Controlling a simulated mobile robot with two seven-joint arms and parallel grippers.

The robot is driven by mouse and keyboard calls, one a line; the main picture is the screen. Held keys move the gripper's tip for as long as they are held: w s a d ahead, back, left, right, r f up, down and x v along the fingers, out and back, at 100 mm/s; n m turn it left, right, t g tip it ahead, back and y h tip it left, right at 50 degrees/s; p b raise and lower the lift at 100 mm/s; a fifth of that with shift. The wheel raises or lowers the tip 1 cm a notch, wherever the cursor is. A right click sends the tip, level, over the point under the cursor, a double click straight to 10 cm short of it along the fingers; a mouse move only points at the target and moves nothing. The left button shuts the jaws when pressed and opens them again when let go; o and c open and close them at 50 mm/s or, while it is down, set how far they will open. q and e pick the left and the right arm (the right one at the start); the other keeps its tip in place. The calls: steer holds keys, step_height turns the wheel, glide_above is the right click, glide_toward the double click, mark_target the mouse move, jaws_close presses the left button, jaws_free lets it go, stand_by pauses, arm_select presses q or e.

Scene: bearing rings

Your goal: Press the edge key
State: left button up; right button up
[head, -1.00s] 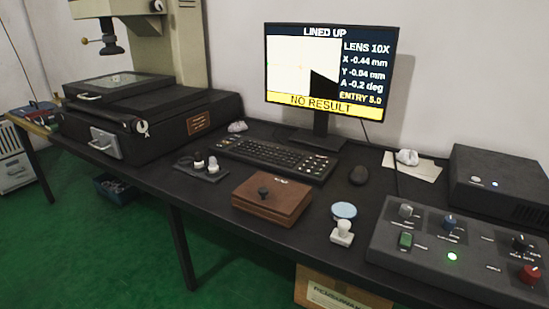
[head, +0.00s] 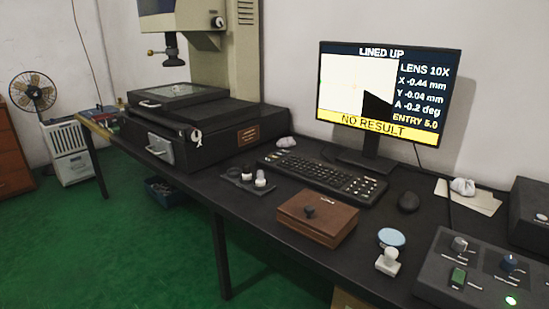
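The edge key is not clearly identifiable: the key labels are too small to read. A black keyboard (head: 322,178) with light keys at its right end lies in front of the monitor. The monitor (head: 385,95) reads LINED UP, LENS 10X, X -0.44 mm, Y -0.04 mm, A -0.2 deg, ENTRY 5.0 and NO RESULT. Neither gripper is in view.
A measuring machine (head: 200,130) stands at the back left of the black table. A brown box (head: 317,217), a stamp (head: 388,262), a blue disc (head: 391,238), a mouse (head: 408,201) and a small tray of knobs (head: 245,180) lie around the keyboard. Green floor is open at left.

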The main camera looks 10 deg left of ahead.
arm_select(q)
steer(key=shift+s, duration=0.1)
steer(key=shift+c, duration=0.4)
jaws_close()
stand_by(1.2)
